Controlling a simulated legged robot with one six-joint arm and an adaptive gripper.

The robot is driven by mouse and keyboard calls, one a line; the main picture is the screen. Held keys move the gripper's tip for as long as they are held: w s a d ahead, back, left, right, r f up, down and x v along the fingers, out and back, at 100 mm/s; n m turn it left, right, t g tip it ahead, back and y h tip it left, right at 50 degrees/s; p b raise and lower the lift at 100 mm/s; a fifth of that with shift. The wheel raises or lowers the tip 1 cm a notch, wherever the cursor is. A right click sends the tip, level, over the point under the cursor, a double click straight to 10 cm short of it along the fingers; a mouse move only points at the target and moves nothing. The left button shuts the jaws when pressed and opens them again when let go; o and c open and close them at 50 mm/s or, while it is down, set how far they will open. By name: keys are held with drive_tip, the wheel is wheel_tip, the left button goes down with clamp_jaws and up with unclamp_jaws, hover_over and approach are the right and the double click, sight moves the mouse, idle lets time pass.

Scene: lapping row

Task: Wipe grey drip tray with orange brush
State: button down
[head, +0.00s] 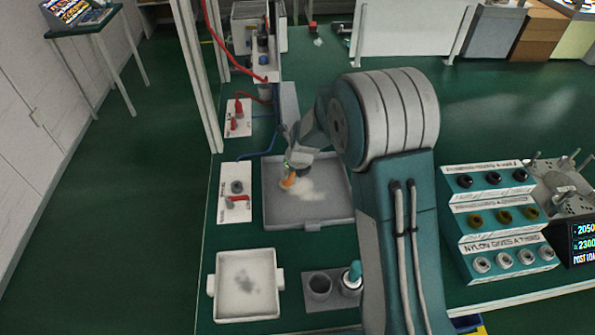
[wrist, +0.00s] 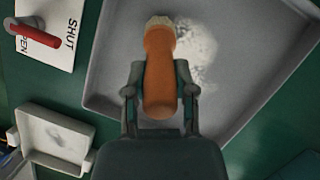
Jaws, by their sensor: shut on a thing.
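The grey drip tray (head: 322,217) lies on the green bench left of my arm, with a pale whitish patch on its floor. It also fills the upper right of the wrist view (wrist: 115,85). My gripper (head: 291,168) is over the tray's left half. In the wrist view my gripper (wrist: 158,85) is shut on the orange brush (wrist: 160,75) by its handle. The brush's pale bristles point to the top of the picture, beside the whitish patch. The brush shows small and partly hidden in the head view (head: 288,181). I cannot tell whether the bristles touch the tray.
A white tray (head: 222,300) with a grey smudge sits nearer. A holder (head: 318,287) with a teal-topped bottle (head: 352,276) stands beside it. A valve panel with a red handle (head: 237,203) lies left. A stepped rack (head: 463,223) stands right.

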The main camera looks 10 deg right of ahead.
drive_tip(key=shift+s+r, duration=0.1)
drive_tip(key=shift+s, duration=0.65)
drive_tip(key=shift+d, duration=4.05)
drive_tip(key=shift+d, duration=1.95)
drive_tip(key=shift+s, duration=0.7)
drive_tip(key=shift+a, duration=6.05)
drive_tip(key=shift+s, duration=0.65)
drive_tip(key=shift+d, duration=6.05)
